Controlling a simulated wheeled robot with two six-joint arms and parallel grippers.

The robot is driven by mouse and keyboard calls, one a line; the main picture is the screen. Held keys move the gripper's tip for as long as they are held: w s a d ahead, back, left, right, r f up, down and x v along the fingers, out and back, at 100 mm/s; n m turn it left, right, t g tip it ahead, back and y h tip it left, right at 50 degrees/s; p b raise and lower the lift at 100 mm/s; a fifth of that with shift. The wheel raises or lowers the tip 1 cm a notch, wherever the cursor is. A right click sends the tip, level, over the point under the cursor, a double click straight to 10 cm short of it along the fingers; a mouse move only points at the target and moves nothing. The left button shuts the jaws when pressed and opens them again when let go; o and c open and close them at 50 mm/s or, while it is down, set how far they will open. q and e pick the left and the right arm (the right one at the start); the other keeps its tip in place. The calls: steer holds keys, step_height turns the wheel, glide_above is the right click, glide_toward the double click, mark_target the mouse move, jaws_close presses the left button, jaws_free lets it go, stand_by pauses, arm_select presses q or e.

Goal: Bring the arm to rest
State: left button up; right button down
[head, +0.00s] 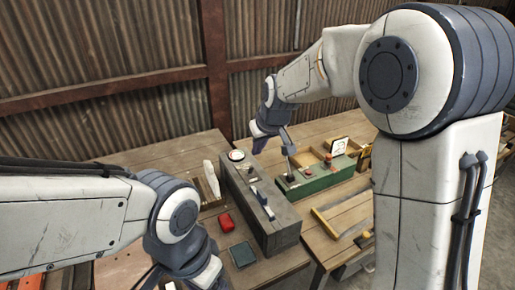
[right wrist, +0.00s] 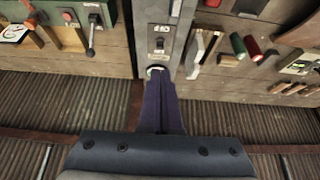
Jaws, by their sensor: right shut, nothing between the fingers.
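My right arm reaches in from the right in the head view. Its dark purple gripper (head: 262,140) is shut and empty, above the far end of a long grey box (head: 272,238). In the right wrist view, the shut fingers (right wrist: 160,82) lie together beside a round white-rimmed part (right wrist: 155,71) at the box's end; I cannot tell whether they touch it. My left arm comes in from the left, its wrist low in the head view. The left gripper (head: 205,275) is only partly visible at the bottom edge, and its fingertips are not clear.
A green control box (head: 318,180) with an upright lever (head: 288,145) stands right of the grey box. A red block (head: 225,222) and a dark green block (head: 242,255) lie to its left. A wooden frame (head: 330,218) lies at right. A corrugated wall (head: 100,120) stands behind.

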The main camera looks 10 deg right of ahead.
steer(key=shift+s+r, duration=0.2)
steer(key=shift+s, duration=0.1)
steer(key=s+a+f+n+g, duration=0.1)
steer(key=s+a+g, duration=0.15)
steer(key=s, duration=0.75)
steer(key=s+a+f+n+g, duration=0.1)
steer(key=s+a, duration=0.3)
steer(key=s, duration=0.5)
steer(key=s+d+f+n+g, duration=0.1)
steer(key=s+d+f, duration=0.1)
steer(key=s, duration=1.2)
steer(key=shift+s+d+f+g+h, duration=0.15)
steer(key=shift+s+d+g+h, duration=0.2)
steer(key=shift+d, duration=0.25)
